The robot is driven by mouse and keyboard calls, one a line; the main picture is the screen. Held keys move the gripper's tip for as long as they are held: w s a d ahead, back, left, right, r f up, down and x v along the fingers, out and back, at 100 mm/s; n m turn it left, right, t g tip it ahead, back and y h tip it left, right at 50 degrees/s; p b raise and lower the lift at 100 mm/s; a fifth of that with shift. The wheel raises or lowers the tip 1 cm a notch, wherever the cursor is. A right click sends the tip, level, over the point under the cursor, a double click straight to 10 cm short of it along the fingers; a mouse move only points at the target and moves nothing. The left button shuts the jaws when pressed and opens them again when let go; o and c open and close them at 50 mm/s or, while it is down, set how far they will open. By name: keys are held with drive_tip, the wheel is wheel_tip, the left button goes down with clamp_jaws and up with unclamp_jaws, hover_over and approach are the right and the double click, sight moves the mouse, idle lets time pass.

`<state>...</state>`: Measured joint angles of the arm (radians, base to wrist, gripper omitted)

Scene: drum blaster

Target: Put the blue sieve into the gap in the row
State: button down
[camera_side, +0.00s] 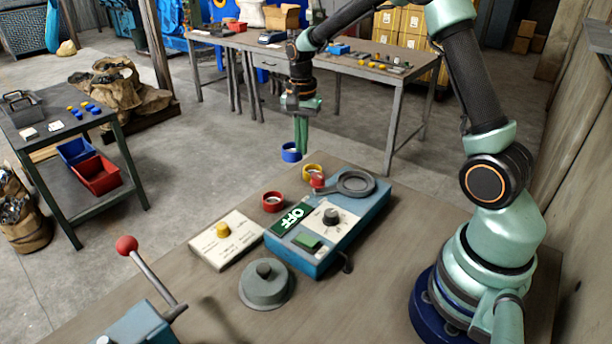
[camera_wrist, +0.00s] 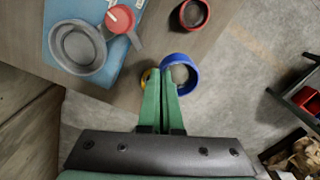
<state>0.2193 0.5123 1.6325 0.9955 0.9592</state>
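The blue sieve (camera_side: 291,152) is a short blue ring with a grey mesh; it also shows in the wrist view (camera_wrist: 194,66). My gripper (camera_side: 301,150) points down with its green fingers close together on the sieve's rim, holding it in the air around the table's far edge. A red ring (camera_side: 272,202) and a yellow ring (camera_side: 312,171) stand on the table left of the blue machine, with bare tabletop between them. In the wrist view the yellow ring (camera_wrist: 145,77) is partly hidden behind my fingers, and the red ring (camera_wrist: 194,14) is at the top.
A cream panel with a yellow knob (camera_side: 223,229), a grey lid (camera_side: 266,285) and a red-balled lever (camera_side: 127,245) stand nearer.

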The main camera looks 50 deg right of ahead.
wheel_tip(320, 180, down, 10)
drive_tip(key=shift+f, duration=0.1)
idle(0.4)
drive_tip(key=shift+f, duration=0.1)
drive_tip(key=c, duration=1.1)
unclamp_jaws()
wheel_tip(320, 180, up, 12)
drive_tip(key=shift+r, duration=0.1)
drive_tip(key=s+a+r+n+t, duration=0.2)
drive_tip(key=s+a+r+n, duration=0.3)
drive_tip(key=s, duration=0.3)
drive_tip(key=s+a+r+n+t, duration=0.3)
drive_tip(key=s+a+r+n, duration=0.2)
drive_tip(key=s+r+n, duration=0.1)
drive_tip(key=shift+s+n+t, duration=0.3)
drive_tip(key=shift+s+n, duration=0.6)
drive_tip(key=shift+n, duration=0.4)
